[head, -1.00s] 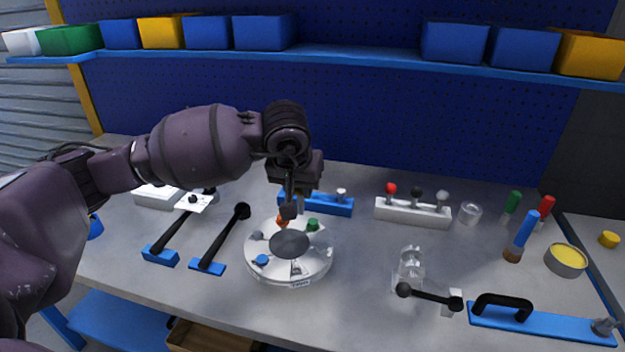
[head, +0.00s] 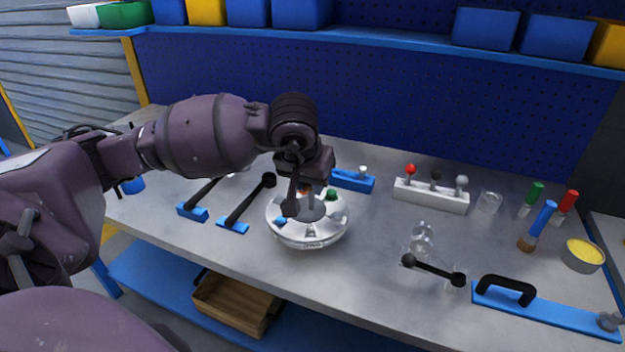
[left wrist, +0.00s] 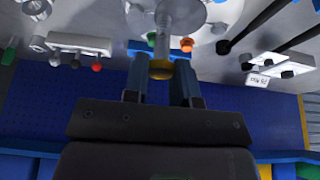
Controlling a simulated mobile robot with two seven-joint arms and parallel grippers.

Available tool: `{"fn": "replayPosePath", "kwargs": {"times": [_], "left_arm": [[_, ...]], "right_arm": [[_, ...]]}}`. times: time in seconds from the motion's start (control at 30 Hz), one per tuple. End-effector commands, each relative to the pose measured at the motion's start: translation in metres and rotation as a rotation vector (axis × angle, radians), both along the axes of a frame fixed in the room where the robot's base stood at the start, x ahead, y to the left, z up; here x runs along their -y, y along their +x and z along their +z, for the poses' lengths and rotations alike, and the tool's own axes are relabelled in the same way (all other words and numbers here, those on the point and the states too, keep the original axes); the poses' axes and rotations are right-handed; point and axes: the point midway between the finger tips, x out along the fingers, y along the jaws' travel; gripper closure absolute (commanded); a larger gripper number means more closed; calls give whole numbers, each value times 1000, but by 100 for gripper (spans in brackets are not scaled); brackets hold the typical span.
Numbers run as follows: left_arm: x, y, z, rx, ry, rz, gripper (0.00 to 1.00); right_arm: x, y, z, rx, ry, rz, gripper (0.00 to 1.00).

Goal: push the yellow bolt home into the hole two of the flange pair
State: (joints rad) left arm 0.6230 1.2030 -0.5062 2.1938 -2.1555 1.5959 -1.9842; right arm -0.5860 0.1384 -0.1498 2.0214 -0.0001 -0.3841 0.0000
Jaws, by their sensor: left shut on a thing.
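The flange pair (head: 318,236) is a pale metal round shell with a dark centre, on the bench below my left gripper (head: 291,207). A blue bolt (head: 280,220), a green bolt (head: 331,194) and an orange bolt (head: 304,188) sit around its ring. My left gripper is shut on the yellow bolt (left wrist: 161,69); in the left wrist view the fingers flank its yellow head, and its grey shank (left wrist: 164,32) points toward the flange. The holding fingers and arm hide the yellow bolt in the head view. I cannot tell whether its tip is inside hole two.
Black-handled levers on blue bases (head: 232,226) stand left of the flange. A white block with coloured knobs (head: 432,196) and a clear glass piece (head: 422,240) stand to the right. A blue plate with a black handle (head: 545,314) lies at front right. Bins line the shelf behind.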

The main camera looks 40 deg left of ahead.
Motion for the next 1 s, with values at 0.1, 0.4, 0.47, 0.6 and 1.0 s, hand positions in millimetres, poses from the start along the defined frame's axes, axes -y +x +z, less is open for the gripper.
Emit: {"fn": "replayPosePath", "kwargs": {"times": [0.1,0.4,0.47,0.6,1.0], "left_arm": [[0,0,0,1,0,0,100],[0,0,-6,-3,2,1,100],[0,0,-10,-3,2,1,100],[0,0,-21,-4,2,-1,100],[0,0,-52,-3,1,0,100]], "right_arm": [[-1,0,0,0,2,-2,57],[0,-2,-8,-8,-1,4,57],[0,-2,-9,-8,-4,5,57],[0,-2,-16,-16,-6,10,57],[-2,5,-27,-21,-11,23,57]]}}
